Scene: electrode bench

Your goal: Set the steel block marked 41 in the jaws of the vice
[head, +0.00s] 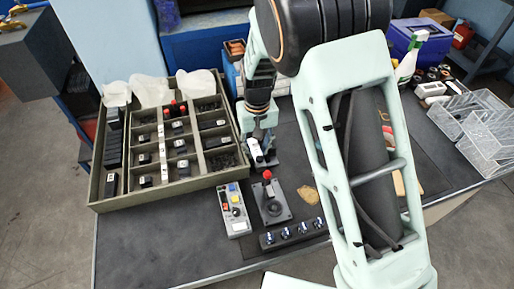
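My gripper (262,152) points down over the bench, just right of the sorting tray (147,203). A small dark and white shape shows at its fingers, but I cannot tell whether it is a held block or part of the gripper. Several dark blocks with white labels (182,166) stand in the tray's compartments. The labels are too small to read, so I cannot pick out the one marked 41. No vice can be made out for certain; my arm covers much of the bench's middle and right.
A dark base with a red knob (268,187) and a grey button box (235,212) stand in front of my gripper. A row of blue-topped pieces (286,235) lies nearer. Clear plastic bins (487,143) and a white bottle (408,64) are at right. The bench's front left is bare.

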